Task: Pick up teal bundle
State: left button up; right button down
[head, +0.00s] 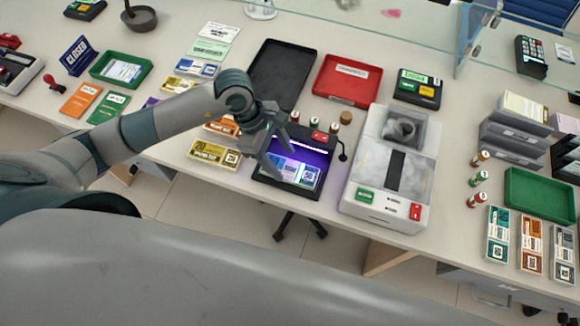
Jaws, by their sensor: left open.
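My left gripper (284,160) is open, fingers pointing down over the black counterfeit-light device (262,172) at the middle front of the counter. Banknote bundles (302,175) lie on the device under its violet light. One at their right end looks teal or blue, but the violet light hides its true colour. The fingers cover part of this spot, and I cannot tell whether they touch anything. My right gripper is out of view.
A grey-white counting machine (385,205) stands just right of the device. Yellow bundles (214,151) lie left of it. A black tray (270,75) and a red tray (345,82) lie behind. A green tray (540,195) is at right, and a glass screen (400,22) crosses the back.

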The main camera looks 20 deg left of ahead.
aim_at(290, 171)
pick_arm(q)
jog(key=shift+p+x, duration=0.35)
jog(key=shift+x, duration=0.6)
jog(key=shift+d+f, duration=0.3)
jog(key=shift+f, duration=0.2)
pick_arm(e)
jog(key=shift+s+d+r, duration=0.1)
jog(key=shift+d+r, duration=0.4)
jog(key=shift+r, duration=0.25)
pick_arm(q)
jog(key=c, duration=1)
jog(key=shift+o, duration=0.2)
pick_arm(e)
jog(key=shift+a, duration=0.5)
pick_arm(q)
jog(key=shift+r, duration=0.1)
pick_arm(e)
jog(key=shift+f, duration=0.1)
